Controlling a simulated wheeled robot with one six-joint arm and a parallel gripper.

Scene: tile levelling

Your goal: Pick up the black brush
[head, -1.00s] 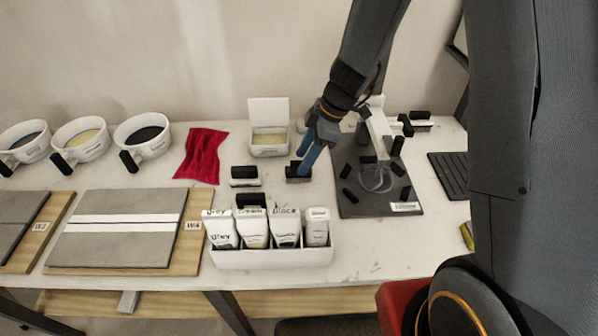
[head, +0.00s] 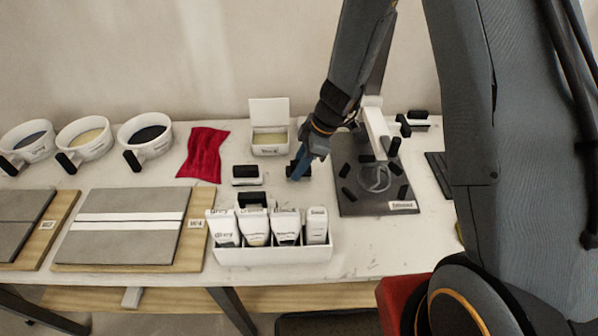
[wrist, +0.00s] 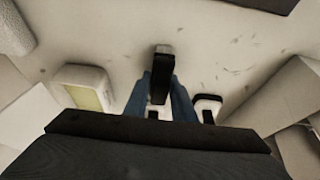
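The black brush (head: 306,169) stands on the table at my gripper, left of the dark board; most of it is hidden behind a blue finger. In the wrist view a long black block (wrist: 162,72), apparently its handle, lies between the two blue fingertips. My gripper (head: 299,170) reaches down to it, with one finger on each side. The fingertips look close against the block's sides, but I cannot tell whether they press on it. I see no clear lift off the table.
A similar black-and-white piece (head: 246,174) stands just left. A white box of tubes (head: 275,255) is in front, an open white box (head: 270,143) behind, and a dark board (head: 350,205) with small black pieces to the right. A red cloth (head: 203,156) lies left.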

